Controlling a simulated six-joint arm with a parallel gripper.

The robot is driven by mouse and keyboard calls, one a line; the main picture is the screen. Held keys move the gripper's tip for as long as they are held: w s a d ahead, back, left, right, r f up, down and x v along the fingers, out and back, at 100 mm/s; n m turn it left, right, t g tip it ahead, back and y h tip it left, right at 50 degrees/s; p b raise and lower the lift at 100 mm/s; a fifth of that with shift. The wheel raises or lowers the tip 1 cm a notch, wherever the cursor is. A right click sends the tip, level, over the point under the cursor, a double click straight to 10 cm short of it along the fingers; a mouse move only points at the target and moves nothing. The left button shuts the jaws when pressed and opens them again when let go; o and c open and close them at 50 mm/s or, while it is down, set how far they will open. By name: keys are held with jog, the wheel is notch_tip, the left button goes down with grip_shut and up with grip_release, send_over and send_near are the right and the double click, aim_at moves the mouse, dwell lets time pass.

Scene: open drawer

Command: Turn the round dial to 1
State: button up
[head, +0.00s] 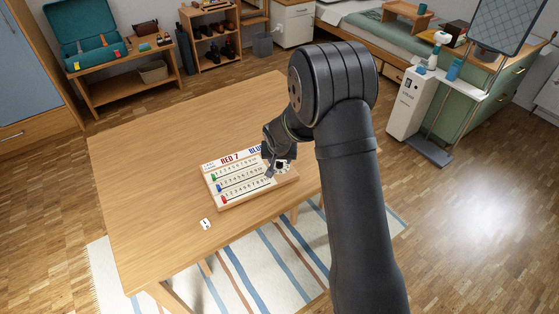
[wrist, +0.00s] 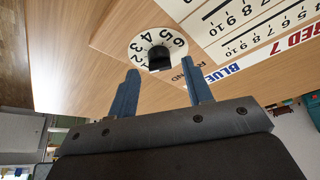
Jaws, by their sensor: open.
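The round dial (wrist: 143,46) is a white disc with numbers around its rim and a dark knob (wrist: 160,59) at its middle. Which number the knob points to is unclear. The dial sits at the right end of a wooden board (head: 222,207), and in the head view my gripper partly hides it. My gripper (wrist: 160,67) is open, its two blue-grey fingers apart and empty. In the wrist view the knob shows between the fingertips; whether they reach it is hard to tell. In the head view my gripper (head: 275,170) is over the board's right end.
The board has several numbered slots with green (head: 214,178), blue (head: 219,188) and red (head: 224,199) sliders, and printed labels including "RED 7". The table (head: 150,150) is otherwise clear.

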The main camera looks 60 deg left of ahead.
jog(key=shift+w+a+f, duration=0.1)
jog(key=shift+a+f, duration=0.1)
jog(key=shift+f, duration=0.35)
jog(key=c, duration=1)
jog(key=shift+n, duration=0.5)
jog(key=n+g, duration=0.1)
jog(key=n, duration=0.2)
jog(key=shift+w+d+y, duration=0.1)
jog(key=shift+y, duration=0.2)
jog(key=shift+n+g, duration=0.9)
jog(key=shift+n, duration=1.2)
